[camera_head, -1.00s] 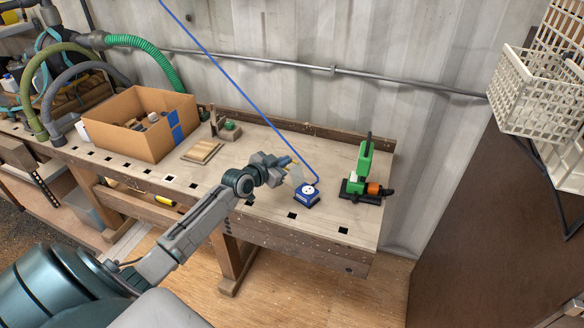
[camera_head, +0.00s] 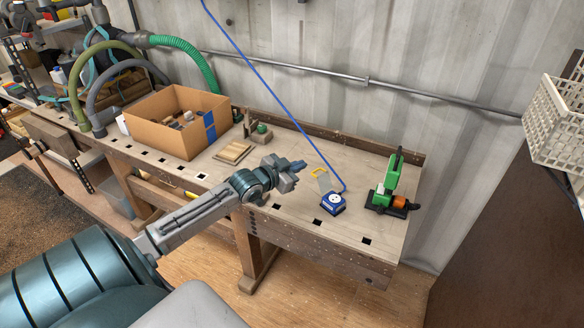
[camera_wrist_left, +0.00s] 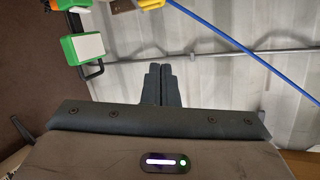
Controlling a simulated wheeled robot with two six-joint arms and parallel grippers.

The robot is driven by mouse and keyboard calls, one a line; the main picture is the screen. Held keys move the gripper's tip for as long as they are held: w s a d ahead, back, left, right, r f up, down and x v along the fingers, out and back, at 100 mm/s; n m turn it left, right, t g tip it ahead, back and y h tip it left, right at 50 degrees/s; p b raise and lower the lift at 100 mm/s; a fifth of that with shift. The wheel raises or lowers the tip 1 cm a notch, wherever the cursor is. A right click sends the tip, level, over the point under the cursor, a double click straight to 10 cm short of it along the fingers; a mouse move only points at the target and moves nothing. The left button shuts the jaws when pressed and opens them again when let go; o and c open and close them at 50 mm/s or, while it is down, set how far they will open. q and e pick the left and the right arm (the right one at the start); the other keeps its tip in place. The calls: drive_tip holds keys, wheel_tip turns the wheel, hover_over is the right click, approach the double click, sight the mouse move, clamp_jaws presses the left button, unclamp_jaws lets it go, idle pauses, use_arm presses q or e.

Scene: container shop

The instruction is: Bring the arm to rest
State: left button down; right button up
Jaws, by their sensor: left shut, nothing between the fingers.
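My left arm reaches in from the lower left in the head view. Its gripper (camera_head: 298,165) is over the workbench (camera_head: 345,166), to the left of a blue socket box (camera_head: 332,204). In the left wrist view the two dark fingers (camera_wrist_left: 158,84) are pressed together with nothing between them. My right gripper shows in neither view.
A green and orange tool (camera_head: 388,187) stands at the bench's right end. A cardboard box (camera_head: 160,137), a small wooden board (camera_head: 234,152) and a green-topped object (camera_head: 262,128) are to the left. A blue cable (camera_head: 270,92) drops to the socket box. A white basket (camera_head: 556,125) hangs at right.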

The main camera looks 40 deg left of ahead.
use_arm(q)
drive_tip(key=shift+p+v, duration=0.35)
drive_tip(key=shift+v, duration=1)
